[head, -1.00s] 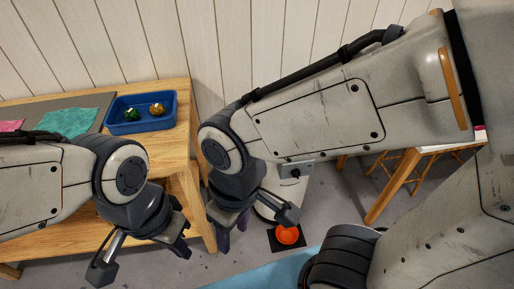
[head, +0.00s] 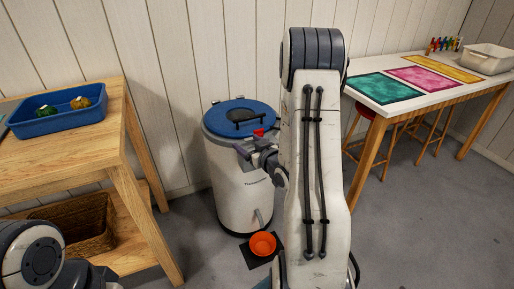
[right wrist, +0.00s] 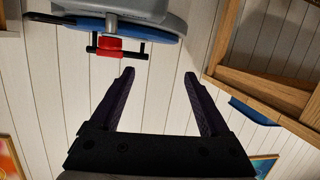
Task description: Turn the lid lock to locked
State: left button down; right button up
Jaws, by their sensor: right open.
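The white drum (head: 240,190) with a blue lid (head: 226,118) stands on the floor against the wall. A black handle lies across the lid. The red lid lock (head: 258,132) sits at the lid's front right edge. It also shows in the right wrist view as a red piece on a dark bar (right wrist: 110,46), below the blue lid rim (right wrist: 165,27). My right gripper (head: 243,149) is in front of the drum, just below the lock. In the right wrist view my right gripper (right wrist: 158,75) is open and empty, its fingertips apart from the lock. My left gripper is out of view.
A wooden table with a blue tray (head: 50,122) stands at left, a basket (head: 75,225) below. A white-topped table (head: 437,88) with coloured cloths stands at right.

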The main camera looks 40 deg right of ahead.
aim_at(259, 132)
jog(key=s+d+f+m+t+h+b, duration=0.2)
jog(key=s+d+t, duration=0.15)
jog(key=d, duration=0.25)
jog(key=shift+g+h, duration=0.3)
jog(key=shift+g, duration=0.25)
jog(key=x, duration=0.9)
jog(key=shift+w+d, duration=0.3)
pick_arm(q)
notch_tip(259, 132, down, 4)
pick_arm(e)
grip_shut()
pick_arm(q)
jog(key=shift+b, duration=0.3)
